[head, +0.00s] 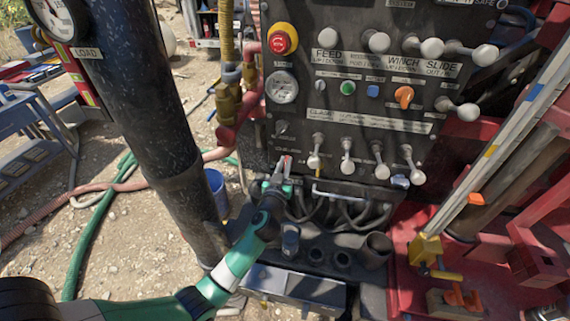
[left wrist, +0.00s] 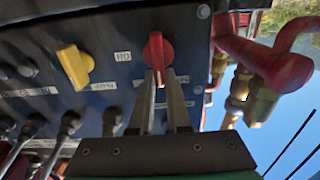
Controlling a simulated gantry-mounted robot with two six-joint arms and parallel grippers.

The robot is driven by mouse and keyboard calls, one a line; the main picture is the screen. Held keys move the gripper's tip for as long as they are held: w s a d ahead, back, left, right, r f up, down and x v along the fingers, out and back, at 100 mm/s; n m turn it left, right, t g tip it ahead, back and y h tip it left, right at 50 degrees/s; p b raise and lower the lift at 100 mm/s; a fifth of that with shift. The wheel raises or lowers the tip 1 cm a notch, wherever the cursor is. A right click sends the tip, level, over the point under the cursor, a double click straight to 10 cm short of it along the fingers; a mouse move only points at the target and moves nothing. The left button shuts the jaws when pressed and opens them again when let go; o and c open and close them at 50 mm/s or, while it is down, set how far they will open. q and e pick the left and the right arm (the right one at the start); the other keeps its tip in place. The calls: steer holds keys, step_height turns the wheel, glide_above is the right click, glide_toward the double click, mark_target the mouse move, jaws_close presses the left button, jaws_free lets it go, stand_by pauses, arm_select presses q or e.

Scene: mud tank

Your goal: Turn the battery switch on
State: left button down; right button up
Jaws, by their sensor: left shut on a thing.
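A red rotary switch (left wrist: 157,47) sits on the dark control panel (left wrist: 108,68) in the left wrist view. I take it to be the battery switch; its label is too blurred to read. My left gripper (head: 285,163) is at the panel's lower left corner in the head view. In the left wrist view its two fingers (left wrist: 159,84) are closed around the red switch's handle. The handle stands roughly upright in that picture. In the head view the switch is mostly hidden by the fingers. My right gripper is not in view.
A yellow knob (left wrist: 74,66) sits beside the red switch. Several white-knobbed levers (head: 347,166) line the panel. A thick dark column (head: 150,110) stands left, and red pipework (left wrist: 265,62) is close to the fingers.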

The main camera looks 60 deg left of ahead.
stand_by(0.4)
arm_select(q)
steer(key=m, duration=0.1)
steer(key=m+b, duration=0.1)
steer(key=m, duration=0.2)
steer(key=shift+w+d+f+m, duration=0.15)
steer(key=shift+w+d+m, duration=0.15)
steer(key=shift+w, duration=0.1)
steer(key=m, duration=0.4)
steer(key=shift+w+d+f+m+b, duration=0.2)
steer(key=shift+w+m+b, duration=0.05)
steer(key=shift+m+b, duration=0.1)
steer(key=m, duration=0.4)
steer(key=shift+w+d+f+m, duration=0.15)
steer(key=shift+w+f+m, duration=0.1)
steer(key=shift+f, duration=0.1)
steer(key=shift+f+m, duration=0.25)
steer(key=shift+m, duration=0.8)
steer(key=shift+f+m, duration=0.2)
steer(key=shift+m, duration=0.85)
steer(key=c, duration=0.9)
jaws_free()
steer(key=shift+s+d, duration=0.1)
steer(key=shift+d, duration=0.05)
